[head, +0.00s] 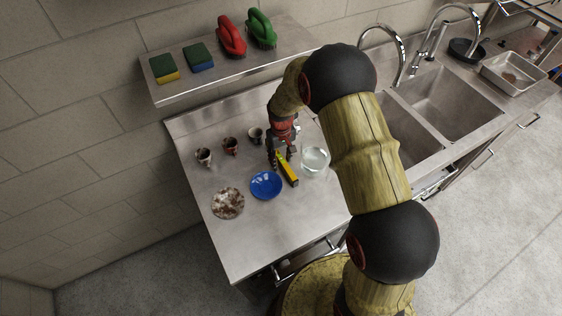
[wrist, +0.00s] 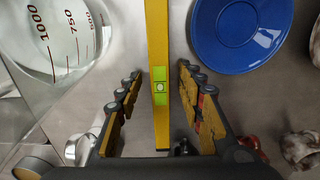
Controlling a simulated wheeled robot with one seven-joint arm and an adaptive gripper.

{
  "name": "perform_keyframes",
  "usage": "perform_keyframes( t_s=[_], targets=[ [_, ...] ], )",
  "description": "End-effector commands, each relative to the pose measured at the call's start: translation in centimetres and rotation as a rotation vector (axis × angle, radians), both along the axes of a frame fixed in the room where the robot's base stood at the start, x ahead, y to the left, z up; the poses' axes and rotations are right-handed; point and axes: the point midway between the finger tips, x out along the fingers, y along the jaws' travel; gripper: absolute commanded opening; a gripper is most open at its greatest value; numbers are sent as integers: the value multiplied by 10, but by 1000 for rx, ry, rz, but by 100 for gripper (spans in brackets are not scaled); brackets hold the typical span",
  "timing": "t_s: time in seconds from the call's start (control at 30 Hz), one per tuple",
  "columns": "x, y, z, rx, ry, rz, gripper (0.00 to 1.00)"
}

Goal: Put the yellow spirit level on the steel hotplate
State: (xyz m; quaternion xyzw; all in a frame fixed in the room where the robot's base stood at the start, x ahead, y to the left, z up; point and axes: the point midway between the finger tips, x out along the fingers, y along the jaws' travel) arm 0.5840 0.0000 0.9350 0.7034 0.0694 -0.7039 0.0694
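The yellow spirit level (head: 288,168) lies on the steel counter between a blue plate and a glass beaker. In the wrist view the level (wrist: 158,40) runs lengthwise between my fingers, its green vial showing. My gripper (head: 281,153) is over the level's far end. In the wrist view my gripper (wrist: 160,76) is open, with a finger on each side of the level and a gap on both sides. I cannot make out a steel hotplate in either view.
The blue plate (head: 266,186) and glass beaker (head: 315,162) stand close on either side. A brown-and-white plate (head: 228,203) and three mugs (head: 231,146) are further left. A shelf (head: 215,72) holds sponges and red and green items. Sinks (head: 440,103) are right; the counter's front is clear.

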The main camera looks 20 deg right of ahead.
Motion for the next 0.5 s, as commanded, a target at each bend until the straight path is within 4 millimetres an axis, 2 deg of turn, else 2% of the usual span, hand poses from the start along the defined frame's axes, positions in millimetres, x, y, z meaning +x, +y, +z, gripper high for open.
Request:
perform_keyframes(
  t_s=[0.2, 0.5],
  targets=[
    [0, 0, -1, 0, 0, 0, 38],
    [0, 0, -1, 0, 0, 0, 21]
  ],
)
